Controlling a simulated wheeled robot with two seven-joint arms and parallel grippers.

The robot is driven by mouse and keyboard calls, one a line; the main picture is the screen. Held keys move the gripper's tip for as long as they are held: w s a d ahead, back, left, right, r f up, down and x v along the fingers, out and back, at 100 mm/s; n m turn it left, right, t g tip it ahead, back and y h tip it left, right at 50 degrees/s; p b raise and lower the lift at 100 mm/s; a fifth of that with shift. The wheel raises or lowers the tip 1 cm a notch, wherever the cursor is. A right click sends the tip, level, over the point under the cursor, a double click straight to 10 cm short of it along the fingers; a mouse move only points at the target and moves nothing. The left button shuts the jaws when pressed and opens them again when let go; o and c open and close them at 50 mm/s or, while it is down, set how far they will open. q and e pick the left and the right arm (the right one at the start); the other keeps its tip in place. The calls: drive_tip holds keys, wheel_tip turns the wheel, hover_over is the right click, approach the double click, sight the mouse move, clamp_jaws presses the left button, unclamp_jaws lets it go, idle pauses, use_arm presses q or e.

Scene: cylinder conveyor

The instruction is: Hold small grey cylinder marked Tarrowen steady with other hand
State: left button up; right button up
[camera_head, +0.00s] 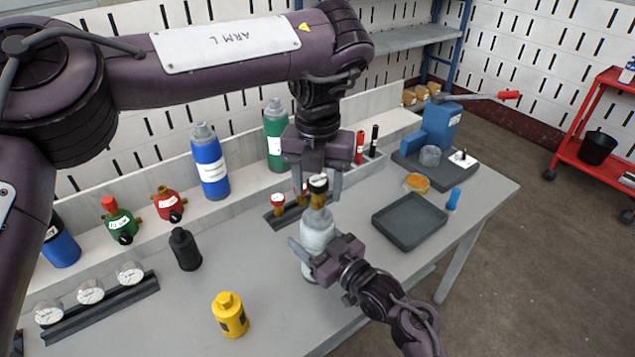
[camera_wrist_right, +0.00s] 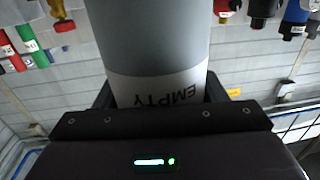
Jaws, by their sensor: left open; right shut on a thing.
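The small grey cylinder (camera_head: 318,230) stands roughly upright, slightly tilted, over the near middle of the bench, with a brass valve (camera_head: 318,201) on top. I cannot tell whether its base touches the bench. My right gripper (camera_head: 317,254) is shut on its body from the lower right. In the right wrist view the grey cylinder (camera_wrist_right: 150,45) fills the middle, with a white label reading "EMPTY"; no Tarrowen mark is readable. My left gripper (camera_head: 318,188) is open, pointing down, with its fingers either side of the valve's dark top. I cannot tell whether they touch it.
A rack with brass fittings (camera_head: 279,199) is close behind the cylinder. A dark tray (camera_head: 410,222) lies to the right, a yellow cylinder (camera_head: 229,315) at front left, a black one (camera_head: 185,250) farther left. Blue (camera_head: 210,163) and green (camera_head: 275,140) cylinders stand behind. The front bench between is clear.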

use_arm(q)
drive_tip(key=shift+m, duration=1.1)
drive_tip(key=m, duration=0.5)
drive_tip(key=shift+m, duration=0.5)
drive_tip(key=m, duration=0.6)
drive_tip(key=shift+f, duration=0.1)
drive_tip(key=shift+f, duration=1.2)
